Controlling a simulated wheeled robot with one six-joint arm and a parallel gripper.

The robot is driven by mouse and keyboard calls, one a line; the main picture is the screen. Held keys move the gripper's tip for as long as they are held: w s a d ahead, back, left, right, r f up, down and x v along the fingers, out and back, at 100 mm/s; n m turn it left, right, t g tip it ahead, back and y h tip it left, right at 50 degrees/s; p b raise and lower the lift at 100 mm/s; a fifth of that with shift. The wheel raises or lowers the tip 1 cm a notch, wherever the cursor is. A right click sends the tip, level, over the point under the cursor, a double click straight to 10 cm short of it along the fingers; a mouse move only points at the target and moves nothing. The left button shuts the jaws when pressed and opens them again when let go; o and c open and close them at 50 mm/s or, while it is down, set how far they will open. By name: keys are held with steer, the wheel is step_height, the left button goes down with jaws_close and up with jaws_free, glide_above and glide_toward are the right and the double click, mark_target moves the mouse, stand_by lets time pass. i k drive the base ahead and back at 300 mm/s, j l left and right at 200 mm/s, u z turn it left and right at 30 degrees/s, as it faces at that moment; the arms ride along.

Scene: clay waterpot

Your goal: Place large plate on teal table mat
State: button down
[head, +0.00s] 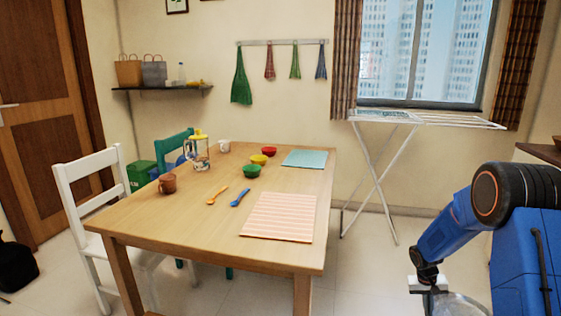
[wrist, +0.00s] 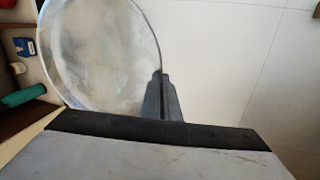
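The teal table mat (head: 305,159) lies flat and bare at the far right corner of the wooden table (head: 190,222). My gripper (head: 432,288) is low at the bottom right of the head view, beyond the table's right edge and well away from the mat. The large plate (head: 461,306) shows beside it, partly cut off by the frame. In the wrist view my gripper (wrist: 160,98) is shut on the rim of the pale grey, round plate (wrist: 105,52). The plate hangs clear of the floor, as far as I can tell.
A striped mat (head: 280,217) lies at the table's near right. A drying rack (head: 375,180) stands behind the table's right side. Floor between my arm and table is clear.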

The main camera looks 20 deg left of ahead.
mark_target(306, 157)
steer(key=i+l+u, duration=0.35)
steer(key=l, duration=0.2)
steer(key=i+l+u, duration=0.15)
steer(key=l, duration=0.2)
steer(key=i+l+u, duration=0.3)
steer(key=l, duration=0.4)
